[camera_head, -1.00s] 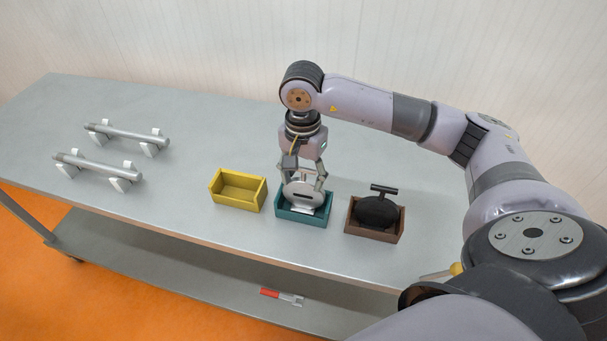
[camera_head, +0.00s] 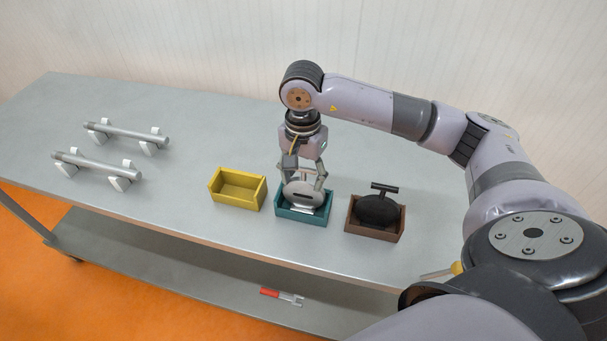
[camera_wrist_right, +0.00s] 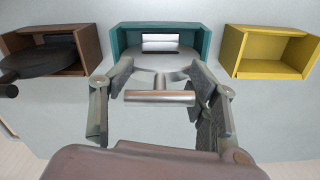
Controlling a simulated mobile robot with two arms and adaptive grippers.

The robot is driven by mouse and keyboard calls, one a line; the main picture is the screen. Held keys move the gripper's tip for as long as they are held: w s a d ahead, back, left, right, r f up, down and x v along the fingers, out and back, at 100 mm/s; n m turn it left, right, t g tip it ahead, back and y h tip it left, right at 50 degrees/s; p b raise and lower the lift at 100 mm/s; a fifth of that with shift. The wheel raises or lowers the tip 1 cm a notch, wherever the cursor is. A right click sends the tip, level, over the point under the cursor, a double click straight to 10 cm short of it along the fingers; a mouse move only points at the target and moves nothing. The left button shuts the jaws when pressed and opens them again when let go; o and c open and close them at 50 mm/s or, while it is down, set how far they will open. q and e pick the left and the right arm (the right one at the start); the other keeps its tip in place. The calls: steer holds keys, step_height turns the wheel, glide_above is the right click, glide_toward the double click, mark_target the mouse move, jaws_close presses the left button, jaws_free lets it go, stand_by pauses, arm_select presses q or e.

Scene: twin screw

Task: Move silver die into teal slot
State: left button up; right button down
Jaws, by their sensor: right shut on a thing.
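The silver die (camera_head: 302,196) is a round metal disc with a bar handle, which shows in the right wrist view (camera_wrist_right: 160,97). It stands in the teal slot (camera_head: 317,220), an open box whose back and side walls show in the wrist view (camera_wrist_right: 205,42). My right gripper (camera_head: 304,180) points down over the slot, with its fingers around the handle of the die. In the wrist view its fingers (camera_wrist_right: 160,98) are on either side of the handle. The lower part of the die is inside the slot. My left gripper is not in view.
A yellow slot (camera_head: 238,192) stands empty to the left. A brown slot (camera_head: 375,234) to the right holds a black die (camera_head: 378,211). Two silver screws (camera_head: 97,165) rest on white supports at the table's left. A red-handled tool (camera_head: 281,297) lies on the lower shelf.

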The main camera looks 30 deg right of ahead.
steer(key=shift+f+b, duration=0.35)
steer(key=shift+b, duration=0.05)
steer(key=c, duration=0.5)
jaws_free()
step_height(320, 180, up, 12)
steer(key=shift+r, duration=0.1)
stand_by(0.3)
stand_by(0.4)
